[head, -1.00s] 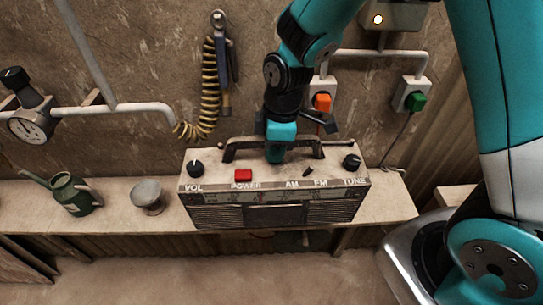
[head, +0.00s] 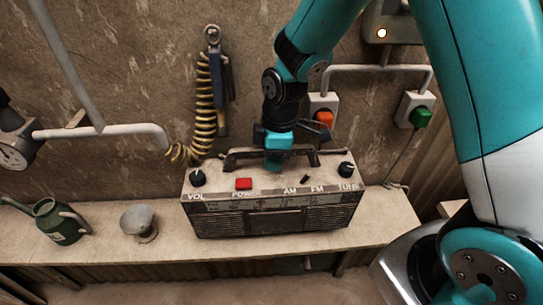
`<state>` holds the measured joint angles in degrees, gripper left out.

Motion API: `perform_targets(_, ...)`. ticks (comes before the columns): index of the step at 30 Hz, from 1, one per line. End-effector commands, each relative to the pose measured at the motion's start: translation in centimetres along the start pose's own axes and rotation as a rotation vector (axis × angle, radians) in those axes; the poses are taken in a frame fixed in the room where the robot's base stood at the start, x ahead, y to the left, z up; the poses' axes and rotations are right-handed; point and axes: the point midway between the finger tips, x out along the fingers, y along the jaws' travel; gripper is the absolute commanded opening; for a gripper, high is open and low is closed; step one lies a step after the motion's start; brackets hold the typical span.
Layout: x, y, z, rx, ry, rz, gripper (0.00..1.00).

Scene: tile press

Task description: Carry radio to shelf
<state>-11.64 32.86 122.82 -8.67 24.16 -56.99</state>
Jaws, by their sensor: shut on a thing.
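The radio (head: 272,221) is a worn beige box with a dark front grille, a red power button, black knobs and a carrying handle on top. It is upright, over or on the pale shelf (head: 370,235) along the wall; I cannot tell whether its base touches the shelf. My gripper (head: 275,158) is at the middle of the radio's handle (head: 240,155), shut on it from above. The fingertips are partly hidden by the gripper body and handle.
The shelf right of the radio is clear.

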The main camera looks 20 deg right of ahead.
Motion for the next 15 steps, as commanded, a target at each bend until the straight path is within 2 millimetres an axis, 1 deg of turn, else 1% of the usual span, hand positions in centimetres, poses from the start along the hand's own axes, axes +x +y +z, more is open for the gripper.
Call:
perform_targets(5, 0.7, 0.1, 0.0, -0.001, 0.003, 0.003, 0.0)
perform_targets(12, 3.8, 0.4, 0.7, 0.004, 0.003, 0.003, 0.0)
perform_targets(15, 4.0, 0.7, 0.9, 0.007, 0.003, 0.005, 0.0)
